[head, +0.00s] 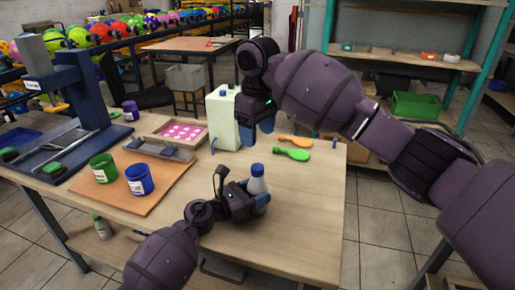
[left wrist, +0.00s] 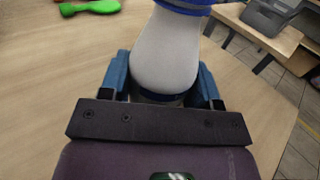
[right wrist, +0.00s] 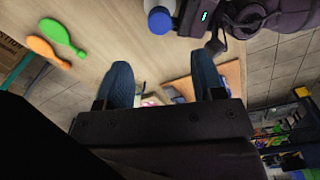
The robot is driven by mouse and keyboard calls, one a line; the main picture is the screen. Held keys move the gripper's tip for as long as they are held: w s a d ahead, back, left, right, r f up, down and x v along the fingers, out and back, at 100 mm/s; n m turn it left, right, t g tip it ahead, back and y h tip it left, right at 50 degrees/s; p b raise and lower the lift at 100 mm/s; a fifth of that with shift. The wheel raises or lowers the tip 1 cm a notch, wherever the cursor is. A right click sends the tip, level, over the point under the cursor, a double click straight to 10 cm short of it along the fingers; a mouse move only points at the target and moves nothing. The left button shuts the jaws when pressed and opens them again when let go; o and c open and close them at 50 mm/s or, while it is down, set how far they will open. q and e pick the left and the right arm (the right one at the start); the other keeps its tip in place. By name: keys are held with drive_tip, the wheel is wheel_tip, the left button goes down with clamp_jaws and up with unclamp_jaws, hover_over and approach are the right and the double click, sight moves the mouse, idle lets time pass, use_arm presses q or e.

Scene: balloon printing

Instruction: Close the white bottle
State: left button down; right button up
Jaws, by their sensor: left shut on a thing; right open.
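The white bottle (head: 258,184) stands upright near the front edge of the table, with a blue cap (head: 257,169) on its top. It fills the middle of the left wrist view (left wrist: 166,50), and its blue cap shows from above in the right wrist view (right wrist: 160,20). My left gripper (head: 256,203) is shut on the bottle's body, a blue finger on each side. Whether the cap is screwed tight, I cannot tell. My right gripper (right wrist: 158,80) is open and empty. It is above the table behind the bottle, beside the pale green jug (head: 222,118).
Green (head: 292,154) and orange (head: 295,140) paddle-shaped items lie right of the jug. Green (head: 103,167) and blue (head: 139,179) cups stand on an orange board (head: 120,194). A dark press (head: 75,90) is at the left. The table's right front is clear.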

drive_tip(key=shift+r, duration=1.25)
use_arm(q)
drive_tip(key=shift+c, duration=1.3)
unclamp_jaws()
drive_tip(key=v, duration=1)
drive_tip(key=shift+s+a+f+p, duration=0.1)
drive_tip(key=shift+s+a+p, duration=0.15)
drive_tip(key=shift+a+p, duration=0.1)
use_arm(e)
drive_tip(key=shift+s+r, duration=0.2)
drive_tip(key=shift+r, duration=0.85)
